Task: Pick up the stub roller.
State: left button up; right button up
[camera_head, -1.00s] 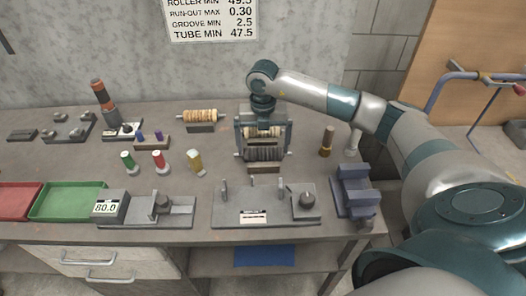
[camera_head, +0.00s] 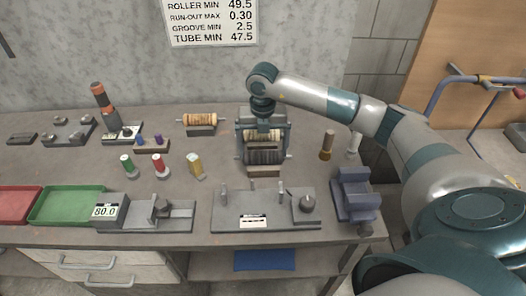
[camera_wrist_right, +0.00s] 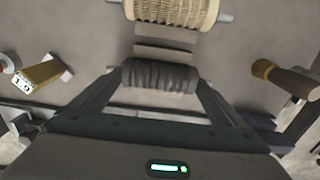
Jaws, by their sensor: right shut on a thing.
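A short dark ribbed roller (camera_head: 264,157), apparently the stub roller, is in the middle of the bench. In the right wrist view the dark roller (camera_wrist_right: 160,77) lies between the two fingers. My right gripper (camera_head: 263,140) reaches down from above and is shut on it; its fingers also show in the wrist view (camera_wrist_right: 160,72). A tan ribbed roller (camera_wrist_right: 172,10) with metal shaft ends lies just beyond the held one. The roller's underside and exact finger contacts are hidden. My left gripper is not in view.
Another tan roller (camera_head: 198,119) rests at the back. A pegged grey plate (camera_head: 240,220) lies in front, with a green tray (camera_head: 66,202) far left.

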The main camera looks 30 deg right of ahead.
aim_at(264, 152)
jog(key=r+b, duration=0.1)
jog(key=r, duration=0.1)
jog(key=r+b, duration=0.1)
jog(key=shift+s+d+r, duration=0.15)
jog(key=shift+s+r, duration=0.05)
jog(key=shift+r, duration=0.2)
pick_arm(q)
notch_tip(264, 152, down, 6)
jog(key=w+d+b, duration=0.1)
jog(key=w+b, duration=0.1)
jog(key=b, duration=0.2)
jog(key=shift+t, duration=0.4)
pick_arm(e)
jog(key=s+d+r, duration=0.4)
jog(key=s+r, duration=0.2)
jog(key=s, duration=0.4)
jog(key=shift+s+r, duration=0.3)
jog(key=shift+r, duration=0.1)
